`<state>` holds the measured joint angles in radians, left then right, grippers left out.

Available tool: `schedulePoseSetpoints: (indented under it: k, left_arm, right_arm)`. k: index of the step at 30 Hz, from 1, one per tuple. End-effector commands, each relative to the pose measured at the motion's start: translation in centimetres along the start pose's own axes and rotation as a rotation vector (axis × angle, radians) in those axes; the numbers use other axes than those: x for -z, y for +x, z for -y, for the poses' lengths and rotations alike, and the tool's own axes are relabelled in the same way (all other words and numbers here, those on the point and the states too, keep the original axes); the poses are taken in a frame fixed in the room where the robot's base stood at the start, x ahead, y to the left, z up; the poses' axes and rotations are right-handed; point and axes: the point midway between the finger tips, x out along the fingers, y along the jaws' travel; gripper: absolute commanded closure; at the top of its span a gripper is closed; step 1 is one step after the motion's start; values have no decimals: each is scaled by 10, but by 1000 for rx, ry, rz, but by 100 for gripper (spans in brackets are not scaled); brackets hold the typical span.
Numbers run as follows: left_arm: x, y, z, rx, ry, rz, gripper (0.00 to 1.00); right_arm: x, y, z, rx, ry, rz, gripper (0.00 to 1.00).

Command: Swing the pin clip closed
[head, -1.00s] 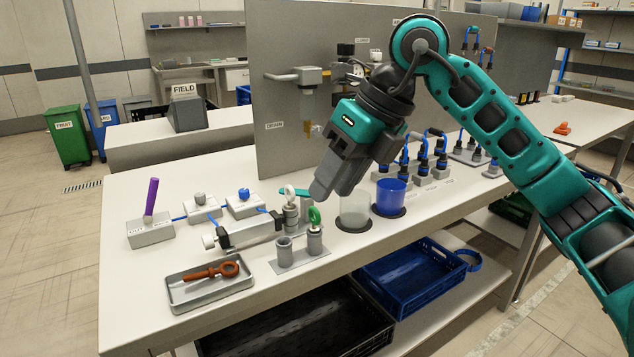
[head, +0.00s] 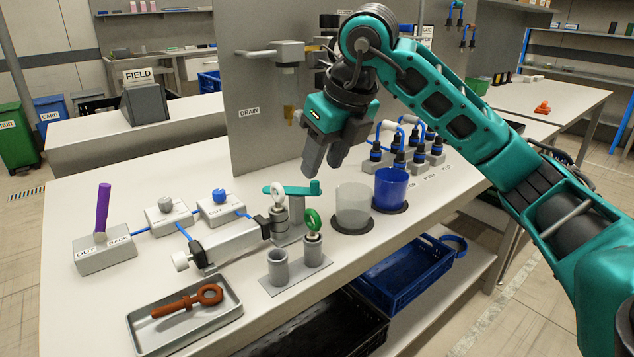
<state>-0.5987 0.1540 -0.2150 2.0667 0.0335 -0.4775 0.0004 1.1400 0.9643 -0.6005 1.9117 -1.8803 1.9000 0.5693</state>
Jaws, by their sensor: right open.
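A flat teal swing arm (head: 291,190), which looks like the pin clip, lies level across the top of the grey fixture (head: 235,243). Its rounded right end is on a post, and its left end reaches the upright pin with a pale ring (head: 278,193). I cannot tell whether the clip is latched around that pin. My right gripper (head: 323,168) is open and empty. Its fingers point down just above and behind the right end of the teal arm, with no clear contact. My left gripper is not in view.
A green-ringed pin (head: 313,222) stands in a twin holder (head: 295,275) in front. A brown eye pin (head: 190,300) lies in a metal tray (head: 170,339). Clear (head: 352,208) and blue (head: 391,188) cups stand to the right. A grey panel (head: 270,100) rises behind.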

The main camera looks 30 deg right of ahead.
Motion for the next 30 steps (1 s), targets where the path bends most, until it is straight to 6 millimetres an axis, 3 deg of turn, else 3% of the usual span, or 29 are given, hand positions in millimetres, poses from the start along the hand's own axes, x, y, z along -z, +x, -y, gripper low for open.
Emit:
schedulePoseSetpoints:
  k: [3,7,19,30]
  left_arm:
    - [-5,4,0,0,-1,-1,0]
    - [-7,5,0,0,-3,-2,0]
    - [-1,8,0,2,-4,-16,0]
    - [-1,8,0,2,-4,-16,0]
  right_arm:
    - [1,23,0,-1,-2,-3,57]
    - [1,37,0,-1,-1,-2,57]
    - [0,43,0,0,-1,0,57]
    - [0,43,0,-1,-1,0,91]
